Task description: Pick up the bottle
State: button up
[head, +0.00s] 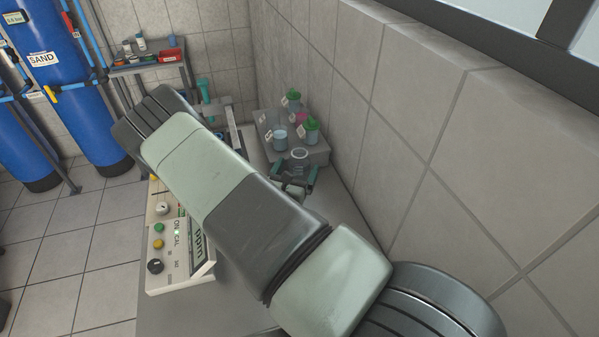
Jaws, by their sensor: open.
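Several small labelled bottles stand on a grey raised block by the wall in the head view: a green-capped bottle (311,133) at the right, another green-capped bottle (292,102) at the back, one with a pinkish top (302,118), and a clear bottle (280,141) with pale contents. A clear, open-topped glass vessel (299,155) shows at the front of the block. My gripper (295,169) is open, with its dark green fingers spread to either side of this vessel in the picture. I cannot tell whether they touch it. My arm hides much of the bench.
A control box (160,252) with knobs and buttons sits at the bench's left edge. A tiled wall (400,110) rises close on the right. A teal-topped device (203,88) stands behind my arm. Blue tanks (95,125) and a small shelf (145,66) are at the back left.

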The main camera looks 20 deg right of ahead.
jog(key=x, duration=0.4)
jog(key=shift+w+d, duration=0.2)
jog(key=shift+c, duration=0.3)
jog(key=c, duration=1)
